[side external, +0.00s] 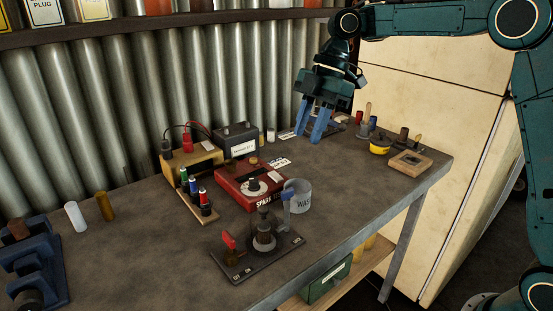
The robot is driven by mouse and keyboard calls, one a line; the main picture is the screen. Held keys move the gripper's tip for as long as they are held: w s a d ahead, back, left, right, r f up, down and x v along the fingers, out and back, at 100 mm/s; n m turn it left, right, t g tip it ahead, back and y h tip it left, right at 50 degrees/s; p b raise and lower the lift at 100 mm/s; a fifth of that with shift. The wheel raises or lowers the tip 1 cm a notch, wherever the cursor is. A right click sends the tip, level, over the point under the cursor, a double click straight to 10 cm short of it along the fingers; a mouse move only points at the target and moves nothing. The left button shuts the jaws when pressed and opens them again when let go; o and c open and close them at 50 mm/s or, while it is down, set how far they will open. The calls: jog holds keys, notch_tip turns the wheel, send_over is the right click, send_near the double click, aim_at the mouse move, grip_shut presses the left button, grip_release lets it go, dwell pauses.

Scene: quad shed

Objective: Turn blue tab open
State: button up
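A small blue tab (286,198) stands on a thin post at the right side of a dark plate (285,243) on the front part of the bench. It overlaps a grey cup in the picture. A red tab (229,240) sits at the plate's left side, and a dark round fitting (264,232) stands in the middle. My gripper (308,135) is far behind and to the right of the plate, pointing down near the back of the bench. Its two blue fingers are apart, with nothing seen between them. It is well away from the blue tab.
The grey cup (299,203) and a red box (245,192) stand close behind the plate. A rack of coloured pieces (198,198) is to its left. A yellow bowl (379,147) and a wooden block (410,162) are at the right.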

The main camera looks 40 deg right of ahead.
aim_at(288, 189)
jog(key=shift+x, duration=6.55)
jog(key=shift+d, duration=0.1)
jog(key=shift+c, duration=0.2)
grip_shut()
